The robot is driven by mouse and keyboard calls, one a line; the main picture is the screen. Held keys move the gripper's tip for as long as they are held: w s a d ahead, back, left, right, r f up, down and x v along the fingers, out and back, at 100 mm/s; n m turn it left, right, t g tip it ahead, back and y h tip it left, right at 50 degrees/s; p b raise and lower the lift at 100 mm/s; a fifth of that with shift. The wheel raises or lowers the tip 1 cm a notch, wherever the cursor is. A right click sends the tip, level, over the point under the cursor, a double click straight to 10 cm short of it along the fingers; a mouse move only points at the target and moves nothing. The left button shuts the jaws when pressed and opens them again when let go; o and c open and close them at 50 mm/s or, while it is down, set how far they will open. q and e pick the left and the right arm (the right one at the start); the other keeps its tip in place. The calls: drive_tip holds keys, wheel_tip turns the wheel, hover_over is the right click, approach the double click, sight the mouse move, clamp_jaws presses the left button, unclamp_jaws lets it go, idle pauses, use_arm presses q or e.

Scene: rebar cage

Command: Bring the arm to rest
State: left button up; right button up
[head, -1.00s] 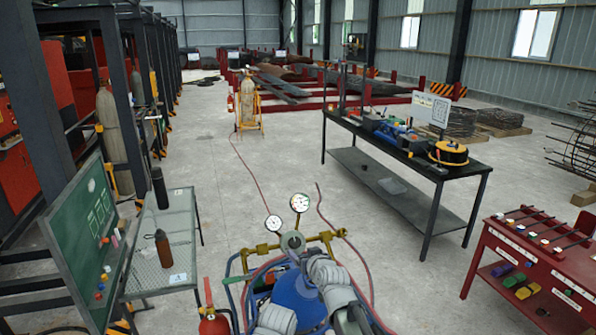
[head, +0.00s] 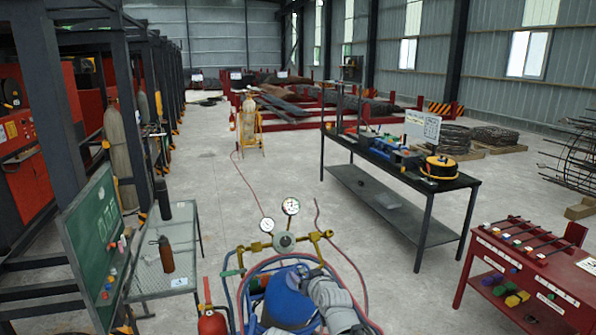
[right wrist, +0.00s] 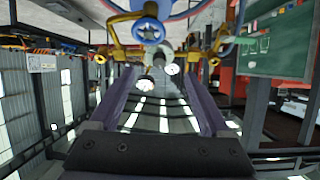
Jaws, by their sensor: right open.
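My right arm's pale grey links show at the bottom middle of the head view, over the right side of a blue gas cylinder (head: 290,298). In the right wrist view my right gripper (right wrist: 160,75) has its two dark fingers wide apart, with nothing held between them. Beyond the fingers, that view shows brass fittings (right wrist: 122,28) and round gauges (right wrist: 171,69), apart from the fingers as far as I can tell. The gauges also show in the head view (head: 290,206). My left gripper is in neither view.
A red fire extinguisher (head: 212,322) stands left of the blue cylinder. A mesh table (head: 180,232) with bottles and a green board (head: 92,245) are at the left. A black workbench (head: 400,175) and a red table (head: 525,262) are at the right. The middle floor is clear.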

drive_tip(key=s+a+f+n+g+h+b, duration=0.15)
drive_tip(key=s+f+g+b, duration=0.4)
drive_tip(key=s+f, duration=0.85)
drive_tip(key=s+d+f+g+h+b, duration=0.2)
drive_tip(key=s+f+g, duration=0.2)
drive_tip(key=s, duration=0.4)
drive_tip(key=s+d+f+g+h+b, duration=0.2)
drive_tip(key=s+f, duration=0.4)
drive_tip(key=s, duration=0.3)
drive_tip(key=shift+d+g+b, duration=0.45)
drive_tip(key=shift+d+g, duration=0.15)
drive_tip(key=shift+g, duration=0.25)
drive_tip(key=shift+f, duration=0.1)
